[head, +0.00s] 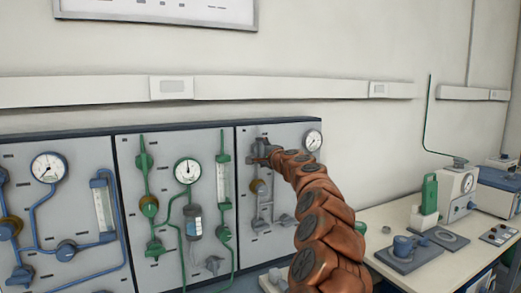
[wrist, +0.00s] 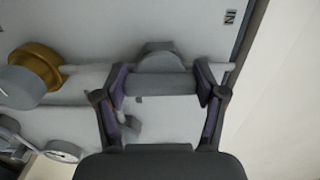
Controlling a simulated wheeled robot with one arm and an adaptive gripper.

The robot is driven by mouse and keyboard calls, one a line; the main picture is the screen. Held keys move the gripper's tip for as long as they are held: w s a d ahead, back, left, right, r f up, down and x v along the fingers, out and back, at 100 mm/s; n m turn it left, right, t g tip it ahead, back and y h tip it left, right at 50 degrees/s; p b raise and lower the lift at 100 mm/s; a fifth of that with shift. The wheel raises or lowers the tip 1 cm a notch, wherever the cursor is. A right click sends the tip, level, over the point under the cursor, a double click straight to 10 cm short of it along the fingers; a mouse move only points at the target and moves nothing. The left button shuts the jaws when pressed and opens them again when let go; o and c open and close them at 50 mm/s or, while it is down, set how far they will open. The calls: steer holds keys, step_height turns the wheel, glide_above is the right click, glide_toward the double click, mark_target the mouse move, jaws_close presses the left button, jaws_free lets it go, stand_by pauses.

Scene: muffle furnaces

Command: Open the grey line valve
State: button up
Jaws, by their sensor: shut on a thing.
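The grey line valve (wrist: 158,60) sits on the grey pipe in the wrist view, with a grey bar-shaped handle in front of it. My gripper (wrist: 161,84) has one finger at each end of this handle and is shut on it. In the head view my gripper (head: 268,157) is at the upper part of the right panel's grey line (head: 263,205). My arm and gripper hide most of the valve there. I cannot tell how far the handle is turned.
A round gauge (head: 312,140) is right of my gripper. A brass fitting (wrist: 38,62) is on the grey line. Panels with green (head: 150,206) and blue (head: 66,250) lines stand to the left. A bench (head: 390,272) with equipment is at the right.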

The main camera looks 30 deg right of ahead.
stand_by(0.4)
steer(key=o, duration=1.2)
steer(key=shift+c, duration=0.2)
